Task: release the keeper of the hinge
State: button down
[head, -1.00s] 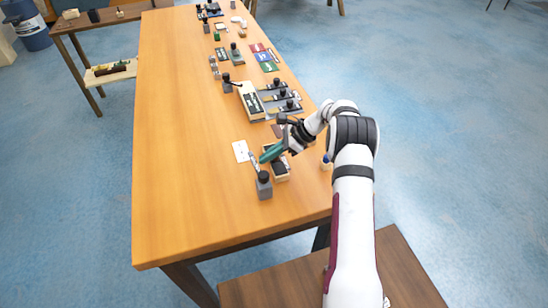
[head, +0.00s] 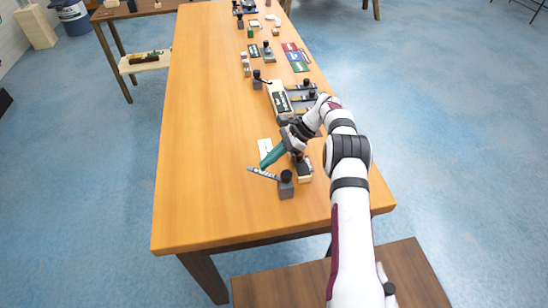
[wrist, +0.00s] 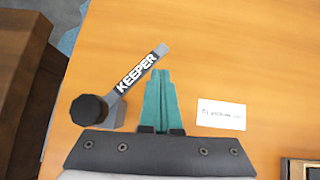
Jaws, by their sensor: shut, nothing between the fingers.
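The keeper (head: 262,173) is a grey lever with a black label reading KEEPER; it also shows in the wrist view (wrist: 138,74). It extends leftward in the head view from a grey block (head: 286,190) topped by a black knob (wrist: 88,108). My gripper (head: 266,163) has teal fingers, shut and empty, pointing down near the lever. In the wrist view the fingertips (wrist: 159,73) are just right of the lever's outer part; I cannot tell whether they touch. A dark and cream piece (head: 304,170) lies right of the block, partly behind my gripper; I cannot identify the hinge.
A white card (wrist: 221,114) lies on the wooden table (head: 205,170) beside my fingers. A box edge (wrist: 300,168) shows at the wrist view's lower right. Trays and fixtures (head: 283,103) line the table's right side farther back. The table's left half is clear.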

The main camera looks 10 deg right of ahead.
jog(key=shift+s+a, duration=0.75)
jog(key=shift+a, duration=0.2)
jog(key=shift+s+a+n+g+h, duration=0.15)
jog(key=shift+s+a+n+g, duration=0.2)
jog(key=shift+n+g, duration=0.4)
jog(key=shift+s+a+n+g+h, duration=0.2)
jog(key=shift+s+n+g, duration=0.3)
jog(key=shift+n, duration=0.45)
jog(key=s+d+r, duration=0.5)
jog(key=d+r, duration=0.5)
jog(key=r, duration=0.1)
jog(key=shift+s+d, duration=0.2)
